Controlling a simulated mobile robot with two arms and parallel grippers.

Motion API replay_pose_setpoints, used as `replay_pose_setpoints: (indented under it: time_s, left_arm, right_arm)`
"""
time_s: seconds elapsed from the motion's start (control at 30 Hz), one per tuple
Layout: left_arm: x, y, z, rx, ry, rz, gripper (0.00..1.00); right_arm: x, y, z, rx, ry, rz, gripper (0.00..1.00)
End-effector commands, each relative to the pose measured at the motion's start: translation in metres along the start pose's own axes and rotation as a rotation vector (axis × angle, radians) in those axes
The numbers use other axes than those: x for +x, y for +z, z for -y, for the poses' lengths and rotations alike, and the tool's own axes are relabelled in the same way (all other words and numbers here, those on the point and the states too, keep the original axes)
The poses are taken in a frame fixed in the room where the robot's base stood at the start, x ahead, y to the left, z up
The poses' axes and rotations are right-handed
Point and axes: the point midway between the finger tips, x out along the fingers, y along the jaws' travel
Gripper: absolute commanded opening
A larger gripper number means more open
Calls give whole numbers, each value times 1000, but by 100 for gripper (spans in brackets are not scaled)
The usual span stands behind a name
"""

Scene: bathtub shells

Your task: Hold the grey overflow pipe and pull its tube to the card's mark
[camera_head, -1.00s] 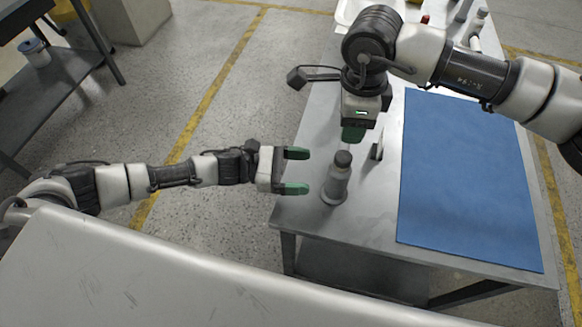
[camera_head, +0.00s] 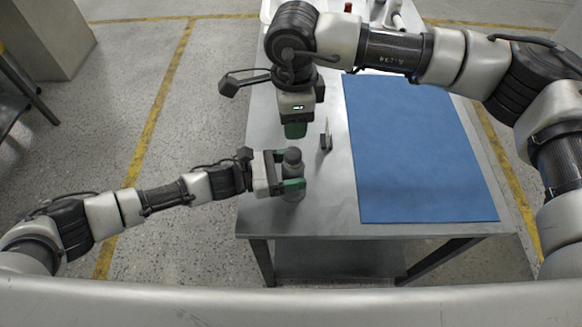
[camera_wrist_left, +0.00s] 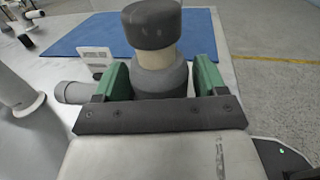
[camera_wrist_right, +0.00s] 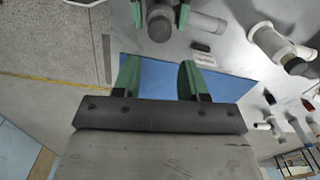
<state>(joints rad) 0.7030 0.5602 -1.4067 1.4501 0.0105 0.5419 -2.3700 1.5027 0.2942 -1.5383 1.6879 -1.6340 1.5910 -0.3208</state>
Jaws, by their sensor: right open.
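The grey overflow pipe (camera_head: 295,170) stands upright on the metal table near its left front corner. In the left wrist view, its dark cap (camera_wrist_left: 152,24) sits above a short cream tube section (camera_wrist_left: 155,58) and a grey body (camera_wrist_left: 160,82). My left gripper (camera_head: 290,182) has its green fingers on both sides of the body, seemingly touching it. The small card (camera_head: 326,138) stands just behind and right of the pipe; its mark is not readable. My right gripper (camera_head: 295,130) hangs behind the pipe, pointing down. Its fingers (camera_wrist_right: 160,80) are apart and empty.
A blue mat (camera_head: 415,160) covers the table's right side. White pipe fittings (camera_wrist_right: 275,42) stand on the table in the right wrist view. The table's left edge is close to the pipe. Open floor (camera_head: 150,130) lies left of it.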

Motion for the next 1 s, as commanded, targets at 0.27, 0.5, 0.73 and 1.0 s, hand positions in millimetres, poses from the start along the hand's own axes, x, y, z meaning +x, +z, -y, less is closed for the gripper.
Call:
replay_pose_setpoints:
  time_s: [0.27,0.5,0.73,1.0]
  left_arm:
    - [0,0,0,0,0,0,29]
    - [0,0,0,0,0,0,26]
    - [0,0,0,0,0,0,26]
    - [0,0,0,0,0,0,26]
  right_arm:
    - [0,0,0,0,0,0,43]
    - [6,4,-3,-28,63,72,65]
    - [24,14,-10,-145,276,441,65]
    - [50,-13,-2,-196,347,1023,65]
